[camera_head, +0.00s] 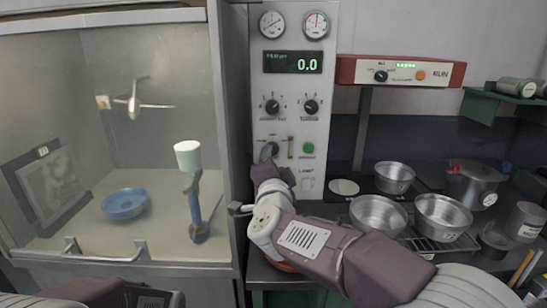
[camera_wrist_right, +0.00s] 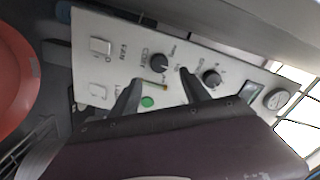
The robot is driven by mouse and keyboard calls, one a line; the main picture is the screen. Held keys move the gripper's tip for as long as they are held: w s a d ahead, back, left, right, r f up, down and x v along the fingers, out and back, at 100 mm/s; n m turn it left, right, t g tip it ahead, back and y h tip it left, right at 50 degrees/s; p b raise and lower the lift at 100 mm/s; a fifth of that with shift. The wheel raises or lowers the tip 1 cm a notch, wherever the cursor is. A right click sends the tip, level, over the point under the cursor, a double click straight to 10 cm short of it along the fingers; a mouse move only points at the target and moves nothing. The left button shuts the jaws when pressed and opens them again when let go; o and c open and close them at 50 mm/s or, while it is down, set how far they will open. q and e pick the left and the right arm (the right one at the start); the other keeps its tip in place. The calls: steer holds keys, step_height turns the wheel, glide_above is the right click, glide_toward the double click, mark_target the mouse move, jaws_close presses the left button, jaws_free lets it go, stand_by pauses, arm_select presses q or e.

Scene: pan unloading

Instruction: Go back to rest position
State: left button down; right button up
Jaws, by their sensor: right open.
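My right gripper (camera_head: 270,166) is in front of the lower part of the grey control panel (camera_head: 290,100), close to a dark knob. In the right wrist view the fingers of my right gripper (camera_wrist_right: 160,78) stand apart with nothing between them, and the panel (camera_wrist_right: 118,58) with its knobs and green button fills the space behind. I cannot tell whether a finger touches the panel. Part of my left arm shows at the bottom left of the head view; its gripper is out of sight.
Metal pans (camera_head: 378,214) (camera_head: 443,216) (camera_head: 394,177) stand on the right counter. A red round thing (camera_wrist_right: 14,75) lies below my right arm. A glass-fronted cabinet at left holds a blue pan (camera_head: 125,204) and a cup on a blue stand (camera_head: 194,205).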

steer(key=shift+s, duration=1.1)
steer(key=w+d+r+m+g+h+p, duration=0.1)
steer(key=d+r+h+p, duration=0.1)
steer(key=d+p, duration=0.35)
steer(key=w+d+r+h+p, duration=0.1)
steer(key=d+r+h+p, duration=0.15)
steer(key=d, duration=0.55)
step_height(320, 180, down, 4)
steer(key=d+n+g+y+p, duration=0.2)
steer(key=d+n, duration=0.1)
steer(key=s+d+f+n+g+y+p, duration=0.1)
steer(key=s+f+n+g+y+p, duration=0.15)
steer(key=s+f+n+g, duration=0.8)
steer(key=s+f+g, duration=0.3)
steer(key=s+f, duration=1)
steer(key=s, duration=0.4)
steer(key=shift+s+f+m, duration=0.25)
steer(key=shift+f+m, duration=0.1)
steer(key=shift+f, duration=0.05)
